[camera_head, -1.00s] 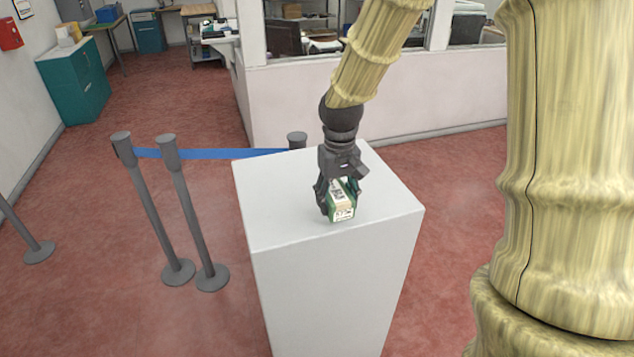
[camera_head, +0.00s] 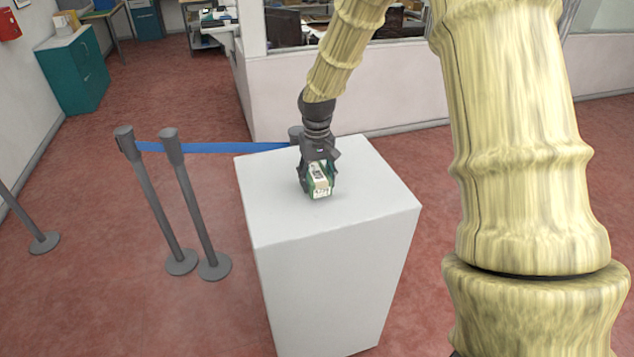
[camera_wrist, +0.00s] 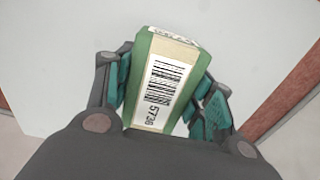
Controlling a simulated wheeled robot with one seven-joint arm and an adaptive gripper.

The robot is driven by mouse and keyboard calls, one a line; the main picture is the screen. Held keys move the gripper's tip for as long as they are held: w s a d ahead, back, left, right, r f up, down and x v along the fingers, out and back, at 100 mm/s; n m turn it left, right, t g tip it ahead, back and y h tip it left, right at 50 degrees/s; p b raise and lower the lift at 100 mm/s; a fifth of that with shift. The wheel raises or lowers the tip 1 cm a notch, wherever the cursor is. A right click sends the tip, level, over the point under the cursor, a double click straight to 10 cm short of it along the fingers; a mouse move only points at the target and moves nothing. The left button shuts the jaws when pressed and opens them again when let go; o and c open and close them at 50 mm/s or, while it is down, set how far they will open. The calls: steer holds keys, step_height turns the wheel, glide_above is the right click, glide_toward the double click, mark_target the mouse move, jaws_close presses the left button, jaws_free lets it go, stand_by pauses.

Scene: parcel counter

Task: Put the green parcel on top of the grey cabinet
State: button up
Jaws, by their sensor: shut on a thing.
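The green parcel (camera_head: 320,181) has a pale label with a barcode, which shows clearly in the wrist view (camera_wrist: 166,82). My gripper (camera_head: 318,180) is shut on it, with a finger on each side, also seen in the wrist view (camera_wrist: 168,92). The parcel is over the top of the light grey cabinet (camera_head: 335,280), near the middle and toward the back left of it. I cannot tell whether the parcel's underside touches the top.
Posts (camera_head: 188,200) with a blue belt (camera_head: 215,148) stand left of the cabinet. A teal cabinet (camera_head: 75,75) is at the far left. A low white wall (camera_head: 400,95) with windows runs behind. The rest of the cabinet top is clear.

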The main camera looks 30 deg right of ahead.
mark_target(317, 174)
step_height(317, 174, down, 2)
steer(key=shift+f+p, duration=0.15)
steer(key=shift+p, duration=0.3)
steer(key=shift+f, duration=0.1)
steer(key=o, duration=1.1)
steer(key=shift+f, duration=0.1)
steer(key=shift+o, duration=0.2)
steer(key=shift+r, duration=0.2)
steer(key=shift+r+b, duration=2.15)
steer(key=shift+r, duration=3.85)
